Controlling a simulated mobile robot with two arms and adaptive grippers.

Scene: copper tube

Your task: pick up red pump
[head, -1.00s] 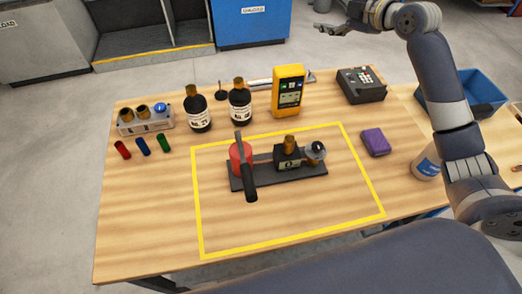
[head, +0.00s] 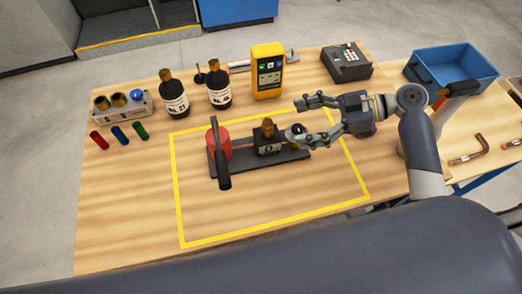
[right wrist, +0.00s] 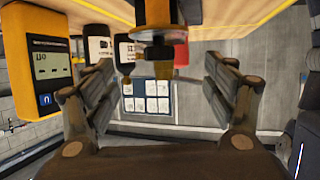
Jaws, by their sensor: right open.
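The red pump (head: 218,146) is a red cylinder with a black lever handle (head: 223,172), on the left part of a dark base plate (head: 284,161) inside the yellow outline. A black block with a brass top (head: 268,137) stands on the same plate, right of the cylinder. My right gripper (head: 305,121) is open and empty, right of the block and above the plate's right end. In the right wrist view, red (right wrist: 181,53) shows behind the brass part (right wrist: 159,48), beyond my open fingers. My left gripper is not in view.
A yellow meter (head: 267,72), two dark bottles (head: 218,88) and a keypad box (head: 347,63) stand behind. Three coloured tubes lie at left below a fitting rack (head: 122,108). A blue bin (head: 452,66) and copper tubes (head: 470,152) are at right. The table front is clear.

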